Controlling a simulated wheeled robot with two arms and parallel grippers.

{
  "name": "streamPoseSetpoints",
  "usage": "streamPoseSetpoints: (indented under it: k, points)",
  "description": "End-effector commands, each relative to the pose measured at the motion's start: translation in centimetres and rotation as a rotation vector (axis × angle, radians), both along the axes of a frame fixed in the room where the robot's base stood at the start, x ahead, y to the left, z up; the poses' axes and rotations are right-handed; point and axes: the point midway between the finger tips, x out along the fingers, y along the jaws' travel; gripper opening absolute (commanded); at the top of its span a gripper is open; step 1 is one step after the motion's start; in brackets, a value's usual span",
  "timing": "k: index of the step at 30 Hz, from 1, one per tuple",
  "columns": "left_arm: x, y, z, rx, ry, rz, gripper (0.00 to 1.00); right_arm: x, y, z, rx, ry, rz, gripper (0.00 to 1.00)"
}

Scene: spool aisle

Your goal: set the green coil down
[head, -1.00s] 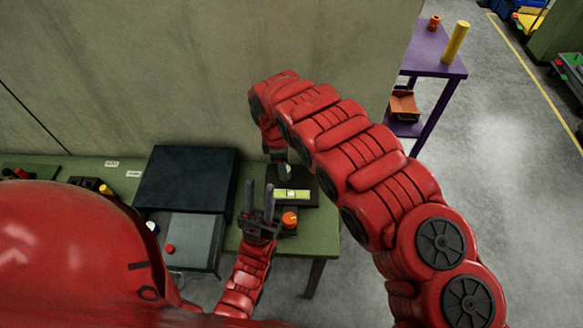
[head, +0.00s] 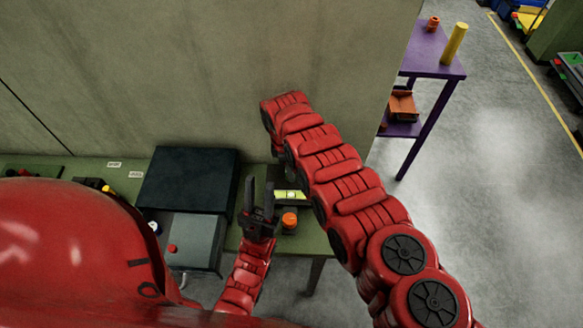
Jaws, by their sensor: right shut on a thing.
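I cannot make out a green coil in the head view. My right arm comes in from the right and bends down over the green bench (head: 318,241); its gripper is hidden behind the arm, with anything it holds. My left gripper (head: 259,197) points up at the front of the bench, its two dark fingers apart with nothing visible between them.
A yellow-green level (head: 291,195) and an orange-topped item (head: 289,220) are beside my left gripper. A large dark box (head: 188,178) and a grey box with a red button (head: 190,240) stand left. A purple shelf (head: 432,62) stands right. A wall (head: 200,70) rises behind the bench.

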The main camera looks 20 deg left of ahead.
Motion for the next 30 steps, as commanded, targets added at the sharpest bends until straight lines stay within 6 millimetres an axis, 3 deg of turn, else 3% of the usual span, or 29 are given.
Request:
streamPoseSetpoints:
  k: [6, 7, 12, 24, 30]
  points:
    - [0.0, 0.0, -0.5, 0.0, 0.0, 0.0, 0.32, 0.0, 0.0, -0.5, 0.0, 0.001, -0.001, 0.0]
    - [0.0, 0.0, -0.4, 0.0, 0.0, 0.0, 0.32, 0.0, 0.0, -0.3, 0.0, 0.001, -0.001, 0.47]
    - [0.0, 0.0, -0.3, 0.0, 0.0, 0.0, 0.32, 0.0, 0.0, -0.3, 0.0, 0.001, -0.001, 0.73]
    - [0.0, 0.0, 0.1, 0.0, 0.0, 0.0, 0.32, 0.0, 0.0, 0.5, 0.001, 0.001, -0.001, 0.73]
    - [0.0, 0.0, 0.3, 0.0, 0.0, 0.0, 0.32, 0.0, 0.2, 3.4, -0.002, 0.0, 0.0, 0.73]
